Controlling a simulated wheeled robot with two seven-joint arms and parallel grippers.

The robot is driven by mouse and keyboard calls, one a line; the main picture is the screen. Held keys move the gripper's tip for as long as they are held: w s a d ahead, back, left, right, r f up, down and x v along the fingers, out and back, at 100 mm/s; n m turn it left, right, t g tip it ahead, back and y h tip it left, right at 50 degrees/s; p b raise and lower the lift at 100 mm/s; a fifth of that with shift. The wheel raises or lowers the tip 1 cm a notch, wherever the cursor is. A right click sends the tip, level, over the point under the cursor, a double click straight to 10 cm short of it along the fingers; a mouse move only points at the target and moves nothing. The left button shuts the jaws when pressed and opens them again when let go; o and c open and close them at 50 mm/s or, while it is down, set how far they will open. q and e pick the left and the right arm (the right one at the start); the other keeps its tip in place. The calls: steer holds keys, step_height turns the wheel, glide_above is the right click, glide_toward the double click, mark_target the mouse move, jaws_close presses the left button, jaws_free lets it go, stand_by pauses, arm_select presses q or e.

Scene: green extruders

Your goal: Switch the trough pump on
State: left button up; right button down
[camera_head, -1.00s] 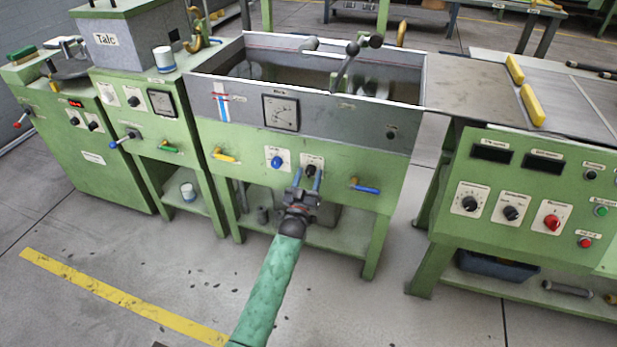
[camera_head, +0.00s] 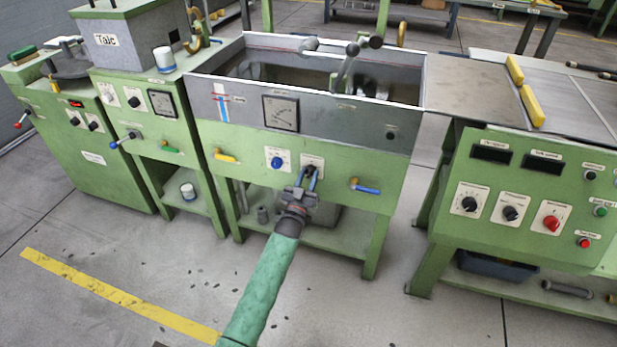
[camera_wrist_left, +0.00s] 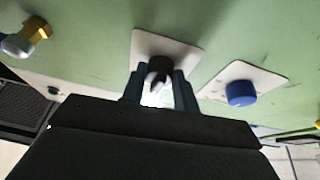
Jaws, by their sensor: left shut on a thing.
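The trough (camera_head: 345,128) is a grey open tank on a green stand in the middle of the head view. On its green front panel are a blue knob (camera_head: 277,162) on a white plate and, to the right, a black knob on a second white plate (camera_head: 317,159). My left gripper (camera_head: 306,176) is at that second plate, its fingers shut on the black knob, which also shows between the fingertips in the left wrist view (camera_wrist_left: 159,66). The knob's label and pointer cannot be read. My right gripper is not in view.
A blue-handled valve (camera_head: 366,187) sits right of the gripper, and a yellow-handled valve (camera_head: 226,156) sits left. A control console (camera_head: 525,205) with several knobs stands at the right. A machine with a Talc hopper (camera_head: 130,40) stands at the left.

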arm_select(q)
steer(key=m+g+h, duration=0.1)
steer(key=m, duration=0.2)
steer(key=m+h+p, duration=0.1)
steer(key=m+h, duration=0.1)
steer(key=m, duration=0.1)
steer(key=shift+a+r+g, duration=0.15)
steer(key=shift+a+g, duration=0.05)
steer(key=shift+g, duration=0.2)
steer(key=m+g+p, duration=0.1)
steer(key=m, duration=0.2)
steer(key=m+g+h+p, duration=0.1)
steer(key=m, duration=0.2)
steer(key=shift+a+m+g+h, duration=0.1)
steer(key=shift+m+g+h, duration=0.2)
steer(key=shift+m, duration=0.7)
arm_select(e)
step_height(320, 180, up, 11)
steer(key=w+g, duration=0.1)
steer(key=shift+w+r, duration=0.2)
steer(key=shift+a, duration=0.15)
arm_select(q)
steer(key=o, duration=1)
steer(key=shift+w, duration=0.1)
